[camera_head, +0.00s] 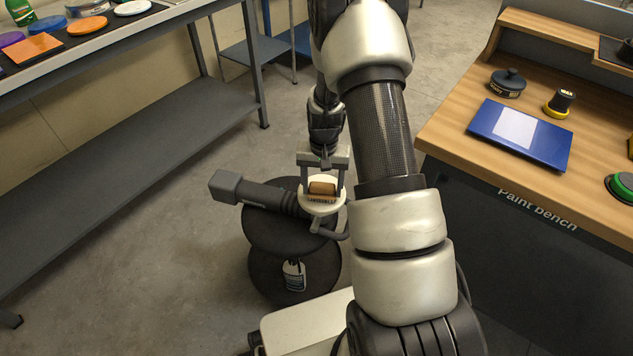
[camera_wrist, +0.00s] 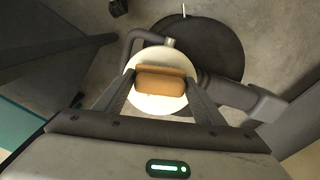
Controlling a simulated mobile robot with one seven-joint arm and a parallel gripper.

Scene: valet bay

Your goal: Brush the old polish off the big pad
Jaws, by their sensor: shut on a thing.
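A brown brush block (camera_head: 322,188) is between the fingers of my gripper (camera_head: 322,172), which is shut on it. In the wrist view the brush block (camera_wrist: 162,82) lies across the round cream pad (camera_wrist: 155,104). The big pad (camera_head: 313,208) faces up on the head of a dark grey polisher (camera_head: 265,197), which lies on its side on a round black stool (camera_head: 268,236). The brush's underside is hidden, so I cannot tell whether it touches the pad. Old polish on the pad cannot be made out.
The paint bench (camera_head: 440,145) on the right holds a blue folder (camera_head: 490,145), a dark lidded tin (camera_head: 508,82) and a yellow-based pot (camera_head: 559,102). A grey rack (camera_head: 150,135) with coloured pads on top stands left. Bare floor (camera_head: 190,240) lies between rack and stool.

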